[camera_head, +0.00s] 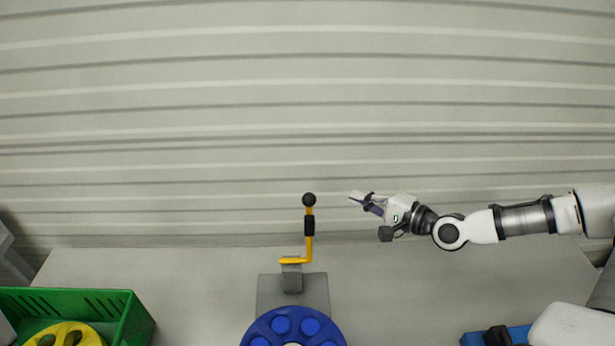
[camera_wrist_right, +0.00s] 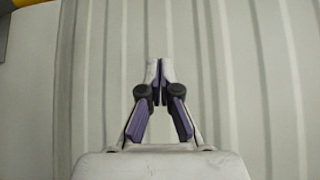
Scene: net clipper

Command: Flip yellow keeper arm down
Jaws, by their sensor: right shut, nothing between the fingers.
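The yellow keeper arm (camera_head: 309,240) stands upright in the head view, with a black ball (camera_head: 309,199) at its top and a black sleeve below the ball. Its foot bends left onto a grey bracket (camera_head: 291,279) on a grey plate. My right gripper (camera_head: 353,197) is to the right of the ball, at about the same height in the picture, and apart from it. It points left. In the right wrist view, the right gripper (camera_wrist_right: 157,66) is shut with nothing between its fingertips. My left gripper is not in view.
A blue wheel with round knobs (camera_head: 268,331) is below the bracket. A green crate (camera_head: 127,323) holding a yellow wheel (camera_head: 62,332) is at the lower left. A blue item (camera_head: 519,335) lies at the lower right. A ribbed grey wall (camera_head: 200,110) fills the back.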

